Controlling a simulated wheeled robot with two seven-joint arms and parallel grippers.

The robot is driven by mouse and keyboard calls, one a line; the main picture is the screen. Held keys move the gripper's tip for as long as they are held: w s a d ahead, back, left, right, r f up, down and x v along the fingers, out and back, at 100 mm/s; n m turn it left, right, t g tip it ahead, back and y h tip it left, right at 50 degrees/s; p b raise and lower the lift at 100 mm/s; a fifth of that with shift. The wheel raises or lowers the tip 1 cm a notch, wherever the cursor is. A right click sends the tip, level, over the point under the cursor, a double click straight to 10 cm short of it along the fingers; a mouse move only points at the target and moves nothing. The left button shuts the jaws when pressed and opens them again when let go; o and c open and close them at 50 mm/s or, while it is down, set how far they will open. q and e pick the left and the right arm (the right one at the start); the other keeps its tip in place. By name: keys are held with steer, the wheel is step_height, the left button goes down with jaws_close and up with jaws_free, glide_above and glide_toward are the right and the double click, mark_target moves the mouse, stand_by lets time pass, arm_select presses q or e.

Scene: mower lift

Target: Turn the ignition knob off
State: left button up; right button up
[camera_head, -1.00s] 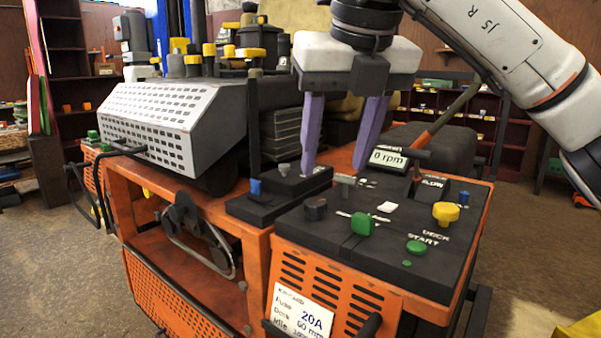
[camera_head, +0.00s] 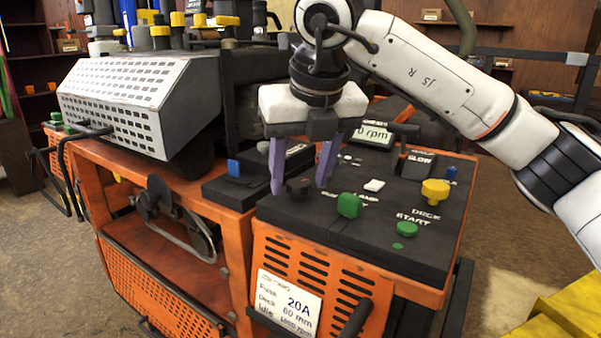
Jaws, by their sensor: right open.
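The black control panel (camera_head: 395,243) tops the orange mower body. A small dark knob (camera_head: 297,190) is on its left part; I cannot read a label for it, but it seems to be the ignition knob. My right gripper (camera_head: 299,186) comes down from above, open, with one purple finger on each side of this knob. The fingertips are close to panel height; I cannot tell whether they touch the knob. A green knob (camera_head: 348,205) stands just right of the fingers. My left gripper is not in view.
A yellow knob (camera_head: 435,191), a green START button (camera_head: 407,229), a white switch (camera_head: 374,185) and a black lever (camera_head: 404,140) share the panel. A grey perforated cover (camera_head: 120,100) stands left.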

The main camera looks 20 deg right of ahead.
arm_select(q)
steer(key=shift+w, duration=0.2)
arm_select(e)
steer(key=c, duration=1.1)
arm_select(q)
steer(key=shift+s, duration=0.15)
arm_select(e)
steer(key=shift+o, duration=0.2)
